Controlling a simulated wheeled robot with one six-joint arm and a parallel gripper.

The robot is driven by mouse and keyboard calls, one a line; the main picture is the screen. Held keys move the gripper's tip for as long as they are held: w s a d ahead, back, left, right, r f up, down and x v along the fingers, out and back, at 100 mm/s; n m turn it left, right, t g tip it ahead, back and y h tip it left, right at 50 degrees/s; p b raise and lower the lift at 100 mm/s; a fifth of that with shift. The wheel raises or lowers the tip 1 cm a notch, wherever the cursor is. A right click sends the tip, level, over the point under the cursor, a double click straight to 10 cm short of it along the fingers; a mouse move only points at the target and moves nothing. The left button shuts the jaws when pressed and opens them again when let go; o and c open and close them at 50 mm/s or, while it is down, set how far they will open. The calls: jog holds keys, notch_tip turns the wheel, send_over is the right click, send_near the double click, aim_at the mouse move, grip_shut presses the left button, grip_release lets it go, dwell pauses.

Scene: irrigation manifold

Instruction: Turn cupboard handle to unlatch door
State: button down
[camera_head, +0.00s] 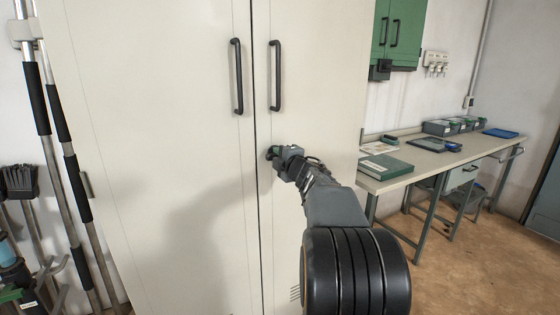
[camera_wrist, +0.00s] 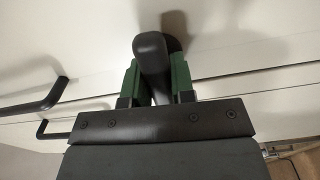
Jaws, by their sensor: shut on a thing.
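A tall cream cupboard (camera_head: 170,120) with two closed doors fills the left and middle of the head view. Two black vertical bar pulls, the left one (camera_head: 237,77) and the right one (camera_head: 275,76), flank the seam. My gripper (camera_head: 272,153) is at the right door, just below the right pull and beside the seam. In the wrist view its green-sided fingers (camera_wrist: 155,82) are shut on a dark rounded cupboard handle (camera_wrist: 151,55), with one finger on each side. The handle's round base (camera_wrist: 174,32) shows against the door. In the head view my gripper mostly hides this handle.
A workbench (camera_head: 400,184) with a green case (camera_head: 386,167) and several bins stands to the right. A green wall cabinet (camera_head: 399,35) hangs above it. Long-handled tools (camera_head: 60,130) lean at the left. Brown floor is open at the lower right.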

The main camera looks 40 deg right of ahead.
jog(key=shift+n, duration=0.5)
jog(key=c, duration=1)
grip_release()
jog(key=shift+o, duration=0.2)
jog(key=shift+s, duration=0.1)
jog(key=s+a+p, duration=0.1)
jog(key=s+a, duration=0.1)
jog(key=s, duration=1.1)
jog(key=shift+s, duration=0.3)
